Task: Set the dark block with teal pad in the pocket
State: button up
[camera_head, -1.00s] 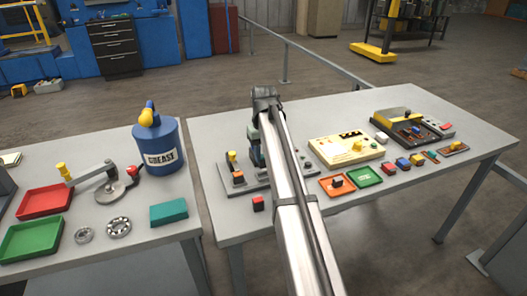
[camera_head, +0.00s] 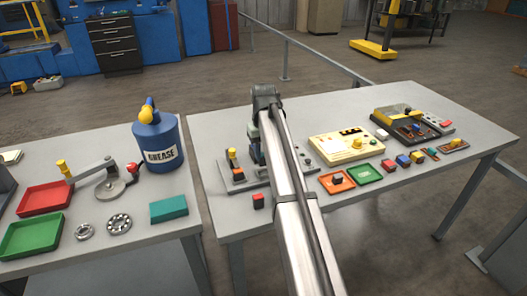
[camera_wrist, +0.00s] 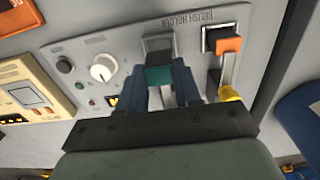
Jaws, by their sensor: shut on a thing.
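In the wrist view my gripper (camera_wrist: 162,84) is shut on the dark block with teal pad; the teal pad (camera_wrist: 159,74) shows between the two blue-grey fingers. A dark, grey-topped part (camera_wrist: 158,43) lies just beyond the pad, at the pocket place below the printed "BRUSH HOLDER" label; I cannot tell how deep the block sits or whether it touches the pocket walls. The grey stand plate (camera_wrist: 75,50) carries the pocket. In the head view my gripper (camera_head: 256,150) is over the stand, and my arm hides the block and pocket.
Right of the pocket in the wrist view are an orange block (camera_wrist: 228,45) in a black holder and a yellow-tipped lever (camera_wrist: 230,93). A white knob (camera_wrist: 103,68) is left. In the head view a red block (camera_head: 258,201) lies in front, and a cream panel (camera_head: 346,145) stands right.

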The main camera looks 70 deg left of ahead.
aim_at(263, 161)
jog(key=shift+f, duration=0.2)
dwell(0.5)
jog(key=shift+f, duration=0.35)
jog(key=shift+f, duration=1.6)
dwell(1.9)
jog(key=o, duration=1.6)
jog(key=shift+r, duration=0.1)
jog(key=shift+r, duration=3.9)
